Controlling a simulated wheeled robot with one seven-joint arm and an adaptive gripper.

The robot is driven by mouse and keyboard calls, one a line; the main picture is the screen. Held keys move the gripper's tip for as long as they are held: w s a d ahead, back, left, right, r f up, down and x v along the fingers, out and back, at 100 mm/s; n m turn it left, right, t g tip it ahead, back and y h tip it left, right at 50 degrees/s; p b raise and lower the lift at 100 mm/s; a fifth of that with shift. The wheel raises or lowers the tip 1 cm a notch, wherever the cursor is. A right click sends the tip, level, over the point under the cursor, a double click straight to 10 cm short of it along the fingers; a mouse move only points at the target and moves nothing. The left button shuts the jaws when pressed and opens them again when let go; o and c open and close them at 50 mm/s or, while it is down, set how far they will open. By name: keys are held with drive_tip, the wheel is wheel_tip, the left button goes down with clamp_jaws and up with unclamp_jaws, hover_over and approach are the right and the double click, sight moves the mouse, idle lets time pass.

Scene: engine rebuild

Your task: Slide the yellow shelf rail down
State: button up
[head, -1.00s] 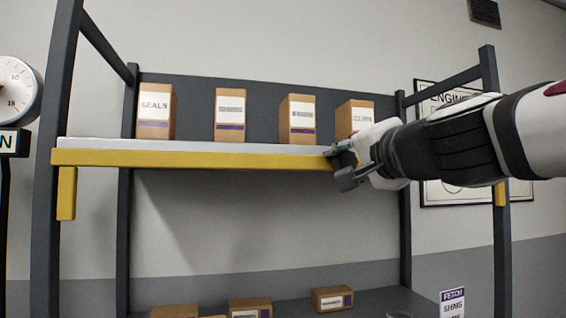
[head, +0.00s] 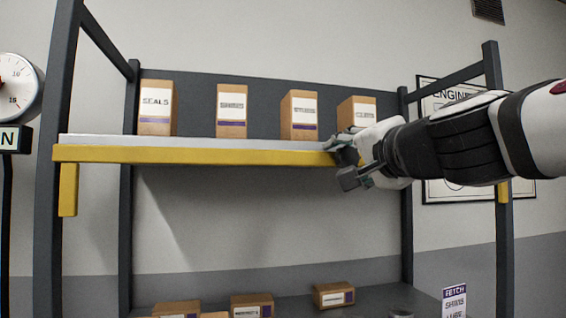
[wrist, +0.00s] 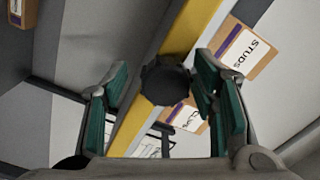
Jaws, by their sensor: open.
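The yellow shelf rail (head: 190,155) runs level along the front edge of the upper shelf. My gripper (head: 347,164) is at the rail's right part in the head view and covers it there. In the wrist view the rail (wrist: 197,22) crosses diagonally between the two green-padded fingers of my open gripper (wrist: 165,112). A dark round piece (wrist: 165,82) overlaps the rail there; I cannot tell what it belongs to. Whether the fingers touch the rail is not clear.
Several boxes stand on the upper shelf, including a SEALS box (head: 157,108) and a STUDS box (wrist: 243,50). More boxes (head: 252,304) lie on the lower shelf. Dark uprights (head: 58,240) frame the rack. The space between the shelves is mostly clear.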

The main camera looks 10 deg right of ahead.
drive_tip(key=s, duration=1.1)
drive_tip(key=shift+s, duration=0.4)
drive_tip(key=shift+a+f, duration=0.1)
drive_tip(key=shift+f, duration=0.05)
drive_tip(key=s+a+f+n+g+y, duration=0.1)
drive_tip(key=a+f+n+g, duration=0.25)
drive_tip(key=f, duration=0.75)
drive_tip(key=a+f+n+g+y, duration=0.1)
drive_tip(key=a+f+n+g, duration=0.3)
drive_tip(key=f, duration=0.6)
drive_tip(key=s+d+f+n+g+h, duration=0.2)
drive_tip(key=s+f+n+g, duration=0.3)
drive_tip(key=f, duration=0.8)
drive_tip(key=s+d+g, duration=0.1)
drive_tip(key=s, duration=0.2)
drive_tip(key=shift+s+d+f, duration=0.2)
drive_tip(key=shift+f, duration=0.1)
drive_tip(key=shift+c, duration=0.3)
